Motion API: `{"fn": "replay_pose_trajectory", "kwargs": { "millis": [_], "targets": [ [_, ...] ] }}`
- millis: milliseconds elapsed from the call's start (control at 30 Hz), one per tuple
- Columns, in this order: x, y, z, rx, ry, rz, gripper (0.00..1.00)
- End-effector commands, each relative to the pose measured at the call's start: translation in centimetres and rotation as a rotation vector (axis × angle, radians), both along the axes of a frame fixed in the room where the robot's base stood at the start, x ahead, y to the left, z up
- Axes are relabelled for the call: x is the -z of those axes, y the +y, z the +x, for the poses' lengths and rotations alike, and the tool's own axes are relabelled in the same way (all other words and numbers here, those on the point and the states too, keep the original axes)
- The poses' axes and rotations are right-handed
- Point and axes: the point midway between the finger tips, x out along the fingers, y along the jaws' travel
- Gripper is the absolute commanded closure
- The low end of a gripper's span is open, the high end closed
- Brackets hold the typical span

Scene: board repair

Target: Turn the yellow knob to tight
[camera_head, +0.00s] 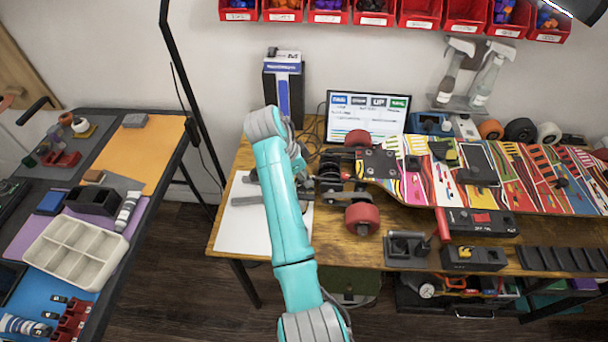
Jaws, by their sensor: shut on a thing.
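My teal arm reaches up from the bottom middle and bends at the back of the table. My dark gripper (325,180) is at the left end of the skateboard (500,172), close against its wheel truck. It is shut on a small part there, and the fingers and truck hide what that part is. I cannot make out a yellow knob at the truck. The truck's red wheels show behind (357,138) and in front (362,219). A small yellow piece (464,252) sits in a black block in front of the board, apart from my gripper.
A screen (367,117) and a blue-grey box (284,88) stand behind my arm. A white sheet (240,222) lies left of the board. Black holders line the table's front edge. A second table with a compartment tray (75,252) is at the left, with floor between.

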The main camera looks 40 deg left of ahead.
Motion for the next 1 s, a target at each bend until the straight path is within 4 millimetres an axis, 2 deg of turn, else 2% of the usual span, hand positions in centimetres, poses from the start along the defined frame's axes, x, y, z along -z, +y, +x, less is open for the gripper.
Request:
{"fn": "replay_pose_trajectory", "kwargs": {
  "millis": [167, 533, 933, 967, 1000],
  "targets": [
    [0.05, -0.11, 0.00, -0.054, 0.001, 0.001, 1.00],
    [0.06, -0.35, -0.05, -0.355, 0.000, -0.001, 1.00],
    [0.04, -0.31, -0.09, -0.397, 0.000, -0.001, 1.00],
    [0.04, -0.31, -0.09, -0.397, 0.000, -0.001, 0.70],
    [0.04, -0.31, -0.09, -0.397, 0.000, -0.001, 0.60]
  ]
}}
